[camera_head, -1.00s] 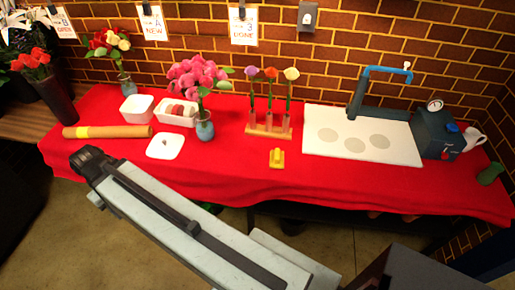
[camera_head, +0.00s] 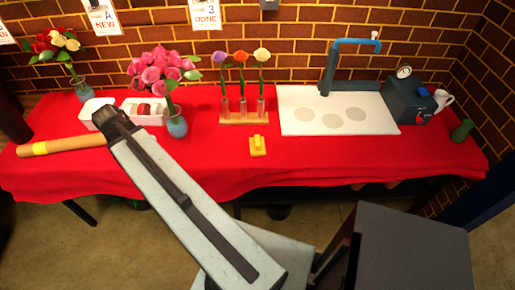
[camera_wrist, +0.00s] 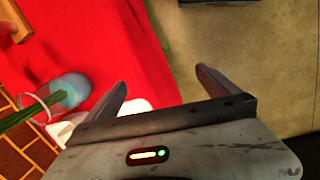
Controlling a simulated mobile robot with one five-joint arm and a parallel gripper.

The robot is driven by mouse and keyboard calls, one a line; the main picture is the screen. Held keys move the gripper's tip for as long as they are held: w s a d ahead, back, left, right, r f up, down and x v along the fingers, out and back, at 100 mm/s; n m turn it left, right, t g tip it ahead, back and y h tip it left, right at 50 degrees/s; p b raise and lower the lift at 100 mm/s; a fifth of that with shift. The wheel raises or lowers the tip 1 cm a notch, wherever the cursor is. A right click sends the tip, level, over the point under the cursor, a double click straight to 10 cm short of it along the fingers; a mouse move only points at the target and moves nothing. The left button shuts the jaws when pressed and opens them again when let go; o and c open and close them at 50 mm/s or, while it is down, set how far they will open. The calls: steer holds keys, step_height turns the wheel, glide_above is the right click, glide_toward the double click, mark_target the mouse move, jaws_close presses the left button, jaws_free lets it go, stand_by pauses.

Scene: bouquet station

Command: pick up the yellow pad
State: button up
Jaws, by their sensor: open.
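The yellow pad (camera_head: 258,147) lies on the red tablecloth near the table's front edge, in front of the wooden flower rack (camera_head: 243,118). It is a small flat block with a raised part on top. My gripper (camera_head: 110,114) is well to its left in the head view, near the white containers. In the wrist view my gripper (camera_wrist: 163,80) has its two fingers spread apart with nothing between them. The pad does not show in the wrist view.
A vase of pink flowers (camera_head: 176,122) stands between my gripper and the pad. It seems to show close to the left finger in the wrist view (camera_wrist: 70,90). A tan roll (camera_head: 70,145) lies left.

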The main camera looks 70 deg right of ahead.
steer(key=s+d+f+n+g+b, duration=0.1)
steer(key=s+d, duration=0.4)
steer(key=d, duration=0.3)
steer(key=s+d+f+b, duration=0.1)
steer(key=s+d, duration=0.5)
steer(key=d, duration=0.3)
steer(key=n+g+b, duration=0.2)
glide_above(256, 140)
steer(key=w, duration=0.2)
steer(key=shift+a+f, duration=0.45)
steer(key=shift+f, duration=0.15)
steer(key=shift+b+x, duration=0.9)
steer(key=shift+x, duration=0.15)
steer(key=b+x, duration=0.5)
steer(key=x, duration=0.1)
steer(key=shift+w, duration=0.15)
steer(key=shift+d+r, duration=0.1)
steer(key=shift+r, duration=0.1)
steer(key=c, duration=1.1)
